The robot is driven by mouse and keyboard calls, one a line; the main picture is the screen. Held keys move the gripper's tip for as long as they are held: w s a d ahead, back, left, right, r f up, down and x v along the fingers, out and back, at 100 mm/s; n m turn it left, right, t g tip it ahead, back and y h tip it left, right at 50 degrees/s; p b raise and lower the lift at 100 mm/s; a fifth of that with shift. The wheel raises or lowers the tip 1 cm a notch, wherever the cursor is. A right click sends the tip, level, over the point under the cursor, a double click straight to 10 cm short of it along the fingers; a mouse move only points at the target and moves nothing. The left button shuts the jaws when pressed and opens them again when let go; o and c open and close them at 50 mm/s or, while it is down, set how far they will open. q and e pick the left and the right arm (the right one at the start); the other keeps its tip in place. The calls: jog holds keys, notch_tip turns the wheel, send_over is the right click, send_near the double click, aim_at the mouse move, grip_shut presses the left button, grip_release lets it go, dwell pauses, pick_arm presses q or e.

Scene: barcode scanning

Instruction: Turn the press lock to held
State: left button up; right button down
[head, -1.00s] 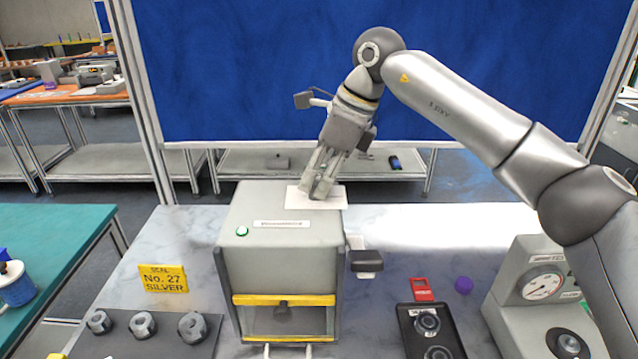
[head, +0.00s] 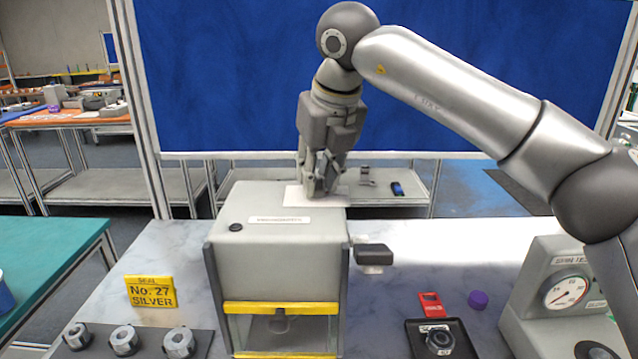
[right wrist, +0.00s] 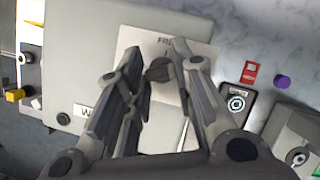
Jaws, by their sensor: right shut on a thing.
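The press (head: 278,262) is a grey box with yellow-edged guard bars at its front. A white plate (head: 292,196) lies on its top at the back; in the right wrist view this plate (right wrist: 195,62) bears partly hidden lettering that seems to begin "FR". The press lock (right wrist: 160,70) is a small dark knob on the plate, seen between the fingers. My right gripper (head: 318,190) points down at the plate from above and is shut on the knob. In the head view the fingers hide the knob. Which way the knob points is hard to tell. My left gripper is not in view.
A dark block (head: 374,254) juts from the press's right side.

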jog(key=m+h, duration=0.1)
jog(key=m, duration=0.1)
jog(key=m+b, duration=0.1)
jog(key=m, duration=0.1)
jog(key=shift+a+r+m+h, duration=0.1)
jog(key=shift+m+h, duration=0.3)
dwell(0.4)
jog(key=c, duration=1.2)
grip_release()
jog(key=shift+c, duration=0.2)
jog(key=v, duration=1.2)
jog(key=shift+s, duration=0.15)
